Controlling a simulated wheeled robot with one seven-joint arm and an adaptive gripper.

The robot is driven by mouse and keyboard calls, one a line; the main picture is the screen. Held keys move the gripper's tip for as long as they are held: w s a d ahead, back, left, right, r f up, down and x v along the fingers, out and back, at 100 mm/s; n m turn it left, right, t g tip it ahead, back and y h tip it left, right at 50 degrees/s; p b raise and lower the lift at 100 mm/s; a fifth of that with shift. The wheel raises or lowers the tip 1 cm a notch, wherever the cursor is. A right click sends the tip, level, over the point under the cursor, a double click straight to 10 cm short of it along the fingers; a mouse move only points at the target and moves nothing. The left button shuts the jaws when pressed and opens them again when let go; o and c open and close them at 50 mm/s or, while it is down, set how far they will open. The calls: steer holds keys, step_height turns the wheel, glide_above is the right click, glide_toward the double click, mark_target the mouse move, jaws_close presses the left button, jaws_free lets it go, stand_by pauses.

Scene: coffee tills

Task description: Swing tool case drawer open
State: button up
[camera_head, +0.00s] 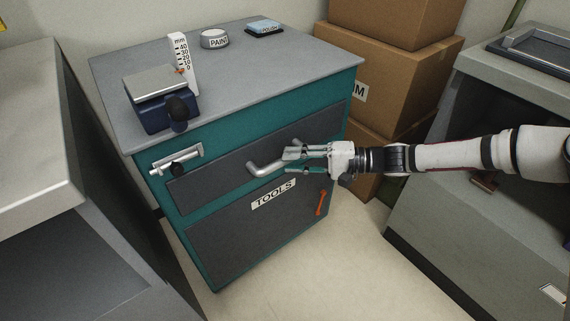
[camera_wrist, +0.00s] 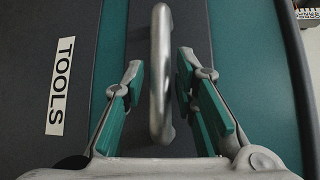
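The tool case (camera_head: 150,195) is a teal cabinet with a grey top and a TOOLS label (camera_head: 273,194) on its lower dark panel. Its upper dark drawer front (camera_head: 215,180) looks closed and bears a silver bar handle (camera_head: 264,169). My gripper (camera_head: 294,161) is at the right part of this handle. In the wrist view, the handle (camera_wrist: 160,75) stands between the two open fingers of my gripper (camera_wrist: 160,88), with a visible gap on each side. The TOOLS label also shows in the wrist view (camera_wrist: 60,85). The handle's right end is partly hidden by my gripper in the head view.
An orange handle (camera_head: 321,203) is on the lower panel. Cardboard boxes (camera_head: 400,70) stand behind. Grey counters flank the cabinet; floor (camera_head: 330,265) in front is clear.

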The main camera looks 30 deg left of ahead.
steer(key=shift+x, duration=1.4)
steer(key=shift+c, duration=0.2)
jaws_close()
steer(key=s+d+p, duration=0.3)
steer(key=s+d, duration=0.1)
steer(key=d, duration=0.5)
steer(key=s+d+p, duration=0.4)
steer(key=d, duration=0.6)
steer(key=shift+d, duration=0.25)
steer(key=shift+o, duration=0.2)
jaws_free()
